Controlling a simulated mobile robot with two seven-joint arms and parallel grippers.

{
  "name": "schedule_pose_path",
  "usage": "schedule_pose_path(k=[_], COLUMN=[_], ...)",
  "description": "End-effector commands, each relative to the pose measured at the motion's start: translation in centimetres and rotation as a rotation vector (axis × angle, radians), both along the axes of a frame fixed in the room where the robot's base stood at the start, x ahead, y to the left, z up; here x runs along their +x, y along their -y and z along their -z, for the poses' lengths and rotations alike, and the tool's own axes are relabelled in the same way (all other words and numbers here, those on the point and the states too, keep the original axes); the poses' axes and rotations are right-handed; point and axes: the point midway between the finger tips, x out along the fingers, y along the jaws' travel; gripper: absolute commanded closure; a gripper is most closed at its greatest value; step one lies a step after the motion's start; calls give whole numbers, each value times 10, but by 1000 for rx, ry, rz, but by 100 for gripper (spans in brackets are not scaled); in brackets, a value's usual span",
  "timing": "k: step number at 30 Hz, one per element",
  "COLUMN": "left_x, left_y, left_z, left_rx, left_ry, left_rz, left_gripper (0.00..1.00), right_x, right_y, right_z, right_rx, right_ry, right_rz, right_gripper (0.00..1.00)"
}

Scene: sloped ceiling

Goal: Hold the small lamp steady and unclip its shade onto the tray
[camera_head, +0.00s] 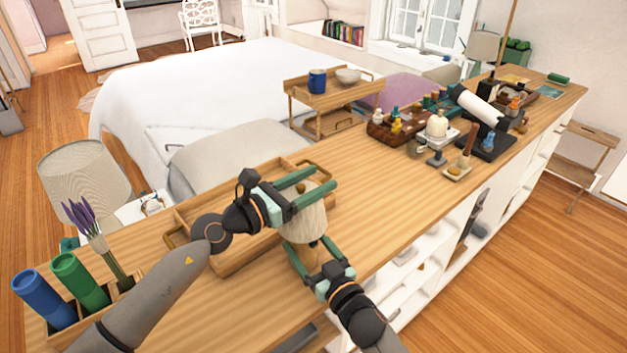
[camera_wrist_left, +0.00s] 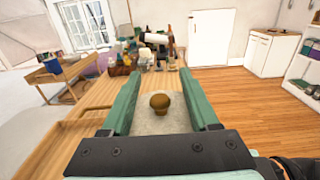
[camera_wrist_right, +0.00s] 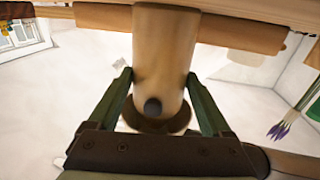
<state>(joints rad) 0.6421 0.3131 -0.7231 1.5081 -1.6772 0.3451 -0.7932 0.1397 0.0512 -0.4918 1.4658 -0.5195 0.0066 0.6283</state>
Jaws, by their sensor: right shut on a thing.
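The small lamp stands on the wooden counter, with a pale shade (camera_head: 303,222) topped by a brown knob, which also shows in the left wrist view (camera_wrist_left: 159,101). My left gripper (camera_head: 312,188) is open, its fingers on either side of the shade's upper part. My right gripper (camera_head: 312,262) is shut on the lamp's wooden body. The right wrist view shows this body (camera_wrist_right: 163,55) with a black button, between the fingers. The wooden tray (camera_head: 228,262) with brass handles lies just behind the lamp, partly hidden by my left arm and gripper.
A holder with blue (camera_head: 44,298) and green (camera_head: 80,282) cylinders and lavender (camera_head: 84,216) stands at the counter's left end. A large lamp (camera_head: 86,180) is behind it. Several objects, including a brown case (camera_head: 385,133), crowd the far counter. The counter's middle is clear.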

Motion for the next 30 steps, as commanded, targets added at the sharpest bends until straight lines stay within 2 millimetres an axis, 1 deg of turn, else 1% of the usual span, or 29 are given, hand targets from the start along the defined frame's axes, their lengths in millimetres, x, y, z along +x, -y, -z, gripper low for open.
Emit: schedule_pose_path(k=[1, 2, 16, 30], left_x=[0, 0, 0, 0], left_y=[0, 0, 0, -1], left_z=[0, 0, 0, 0], left_rx=[0, 0, -1, 0], left_ry=[0, 0, -1, 0], left_rz=[0, 0, 0, 0], left_gripper=[43, 47, 100, 100], right_x=[0, 0, 0, 0], right_y=[0, 0, 0, 0], right_z=[1, 1, 1, 1], right_rx=[-1, -1, -1, -1], right_ry=[-2, -2, -2, -2], right_rz=[0, 0, 0, 0], right_gripper=[100, 100, 100, 100])
